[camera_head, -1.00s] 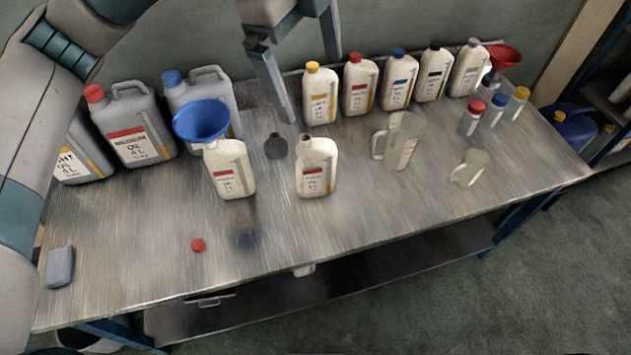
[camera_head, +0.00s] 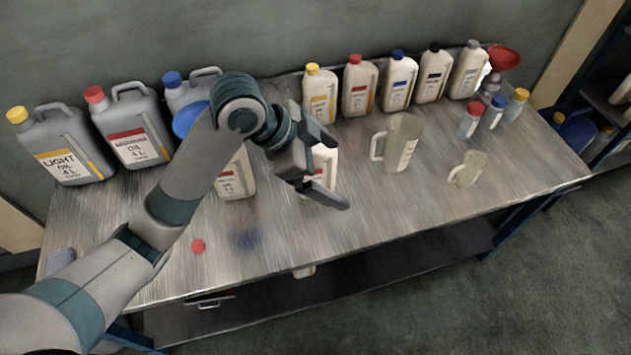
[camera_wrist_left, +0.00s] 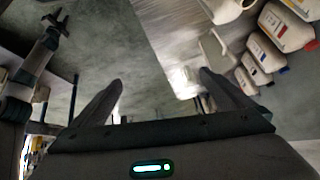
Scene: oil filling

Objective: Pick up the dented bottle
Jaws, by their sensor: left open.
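My left gripper (camera_head: 338,176) is open and empty in the head view, in front of a white, red-labelled bottle (camera_head: 325,160) and partly hiding it. I cannot tell if they touch. A similar bottle (camera_head: 237,178) stands left of it, under a blue funnel (camera_head: 190,118), both partly behind my left arm. I see no clear dent, so I cannot tell which bottle is the dented one. In the left wrist view the open fingers (camera_wrist_left: 162,80) have nothing between them; white bottles (camera_wrist_left: 285,28) are at upper right. My right gripper (camera_wrist_left: 56,20) shows small at upper left there.
Grey oil canisters (camera_head: 133,130) stand at the back left. Several capped white bottles (camera_head: 360,87) line the back edge. A clear jug (camera_head: 400,145) and smaller jug (camera_head: 467,168) stand to the right. A red cap (camera_head: 197,246) lies near the front, where the table (camera_head: 330,235) is mostly clear.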

